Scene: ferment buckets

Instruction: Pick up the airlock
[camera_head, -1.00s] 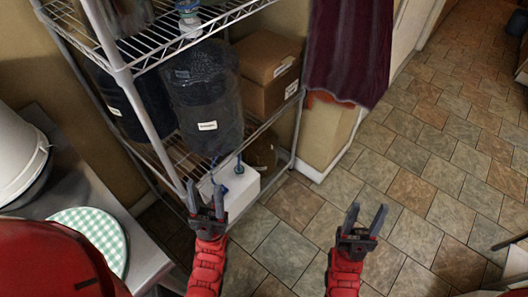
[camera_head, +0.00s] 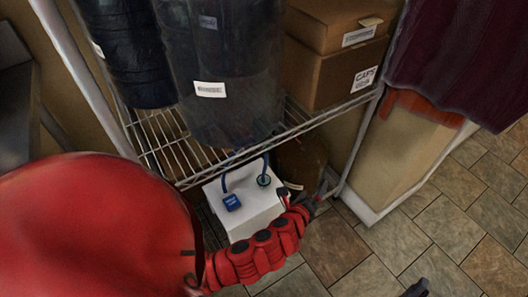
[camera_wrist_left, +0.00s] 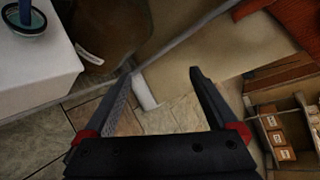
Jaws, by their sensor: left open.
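A white box-like container (camera_head: 243,214) stands low at the rack's lower right. On its top are a blue fitting (camera_head: 232,202) at the left and a dark round grommet (camera_head: 264,181) at the right, each with a blue tube rising from it. I take one of these for the airlock but cannot tell which. My left gripper (camera_head: 321,196) is just right of the container, apart from the fittings. In the left wrist view the gripper (camera_wrist_left: 162,76) is open and empty, with the grommet (camera_wrist_left: 24,22) at upper left. Only a dark tip of my right gripper (camera_head: 418,288) shows.
Dark buckets (camera_head: 222,75) and cardboard boxes (camera_head: 335,65) stand on the wire shelf (camera_head: 190,160) above the container. A brown rounded vessel (camera_head: 302,160) is behind it. A rack post is close to my left gripper. Tiled floor (camera_head: 450,220) is open at right.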

